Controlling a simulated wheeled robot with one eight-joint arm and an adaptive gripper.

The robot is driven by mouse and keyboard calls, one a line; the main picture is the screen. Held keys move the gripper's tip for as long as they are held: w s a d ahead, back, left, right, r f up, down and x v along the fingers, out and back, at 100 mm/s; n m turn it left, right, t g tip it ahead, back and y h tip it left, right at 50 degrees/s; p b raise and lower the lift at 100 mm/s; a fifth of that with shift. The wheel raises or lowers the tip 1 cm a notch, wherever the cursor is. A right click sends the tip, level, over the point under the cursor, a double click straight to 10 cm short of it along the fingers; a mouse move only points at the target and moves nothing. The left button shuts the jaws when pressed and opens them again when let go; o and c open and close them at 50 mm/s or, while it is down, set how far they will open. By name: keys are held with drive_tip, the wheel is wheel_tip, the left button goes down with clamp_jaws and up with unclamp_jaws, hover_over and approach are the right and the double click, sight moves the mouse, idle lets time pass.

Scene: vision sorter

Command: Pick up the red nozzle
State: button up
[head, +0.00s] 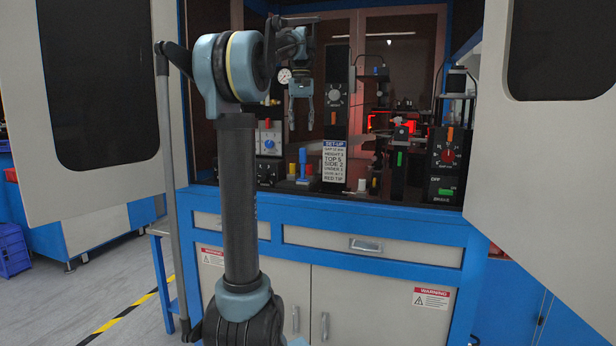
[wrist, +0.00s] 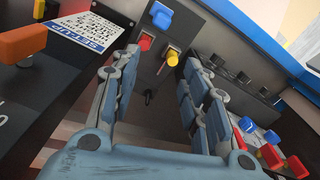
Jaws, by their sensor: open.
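A small red piece (wrist: 146,42), likely the red nozzle, sits on a dark block between my fingertips in the wrist view, nearer the left finger. A yellow piece (wrist: 172,59) stands to its right and a blue one (wrist: 162,15) above them in the picture. In the head view the red piece (head: 309,170) is tiny beside the upright blue one (head: 302,160). My gripper (head: 301,122) points down, apart from and above these pieces. It is open and empty; both fingers also show in the wrist view (wrist: 160,65).
A printed set-up sign (head: 334,164) stands just right of the pieces. More coloured knobs (wrist: 270,155) lie at lower right in the wrist view. Open cabinet doors (head: 565,150) frame the bay.

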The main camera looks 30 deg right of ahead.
drive_tip(key=d, duration=0.2)
approach(309, 166)
drive_tip(key=f, duration=0.3)
drive_tip(key=w+f, duration=0.1)
drive_tip(key=f, duration=0.1)
drive_tip(key=shift+a+f, duration=0.1)
drive_tip(key=shift+w+d+f, duration=0.1)
drive_tip(key=shift+d+f, duration=0.15)
drive_tip(key=shift+f, duration=1.05)
drive_tip(key=shift+w+d+f, duration=0.1)
drive_tip(key=shift+d+f, duration=0.1)
drive_tip(key=shift+f, duration=1.1)
clamp_jaws()
